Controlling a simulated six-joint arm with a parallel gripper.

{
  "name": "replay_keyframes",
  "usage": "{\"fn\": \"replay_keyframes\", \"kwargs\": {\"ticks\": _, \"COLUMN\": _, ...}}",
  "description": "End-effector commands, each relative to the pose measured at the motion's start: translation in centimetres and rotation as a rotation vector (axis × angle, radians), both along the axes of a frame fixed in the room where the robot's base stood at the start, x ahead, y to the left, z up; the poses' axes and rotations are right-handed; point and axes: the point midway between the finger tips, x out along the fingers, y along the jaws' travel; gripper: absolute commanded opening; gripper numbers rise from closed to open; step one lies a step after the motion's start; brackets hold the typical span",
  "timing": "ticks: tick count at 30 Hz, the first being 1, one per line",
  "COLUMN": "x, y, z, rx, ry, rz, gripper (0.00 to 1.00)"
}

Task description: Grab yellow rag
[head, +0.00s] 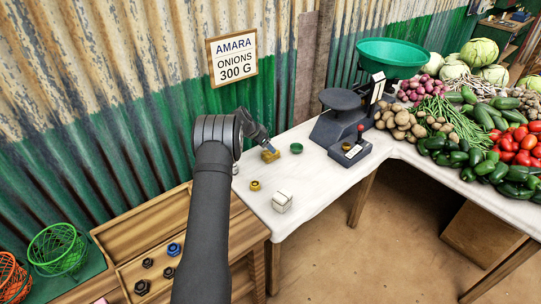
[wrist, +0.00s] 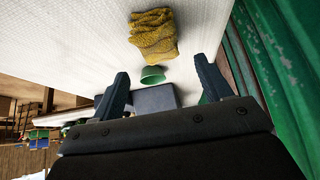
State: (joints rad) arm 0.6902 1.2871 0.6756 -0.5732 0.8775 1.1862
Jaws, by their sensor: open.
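The yellow rag (head: 270,155) lies folded or crumpled on the white table top, near the wall. It also shows in the wrist view (wrist: 153,36), at the top middle. My gripper (head: 264,143) is just beside and above the rag in the head view and partly overlaps it there. In the wrist view my gripper (wrist: 163,88) has its two fingers wide apart with nothing between them gripped. The rag appears beyond the fingertips, apart from them.
A small green bowl (head: 296,148) stands close to the rag. A dark scale (head: 341,125) with a green pan (head: 393,54) stands to the right. A brass weight (head: 255,185) and a white block (head: 282,201) are nearer the front. The corrugated wall (head: 130,130) is close behind.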

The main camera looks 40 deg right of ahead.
Motion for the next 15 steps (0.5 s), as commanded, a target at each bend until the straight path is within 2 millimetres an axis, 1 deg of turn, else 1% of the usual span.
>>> {"fn": "replay_keyframes", "kwargs": {"ticks": 1, "x": 0.0, "y": -0.3, "z": -0.5, "rx": 0.000, "ry": -0.001, "rz": -0.001, "gripper": 0.71}}
{"fn": "replay_keyframes", "kwargs": {"ticks": 8, "x": 0.0, "y": -0.9, "z": -1.6, "rx": 0.000, "ry": 0.000, "rz": 0.000, "gripper": 0.71}}
{"fn": "replay_keyframes", "kwargs": {"ticks": 15, "x": -0.1, "y": -2.1, "z": -4.6, "rx": 0.001, "ry": -0.001, "rz": -0.001, "gripper": 0.71}}
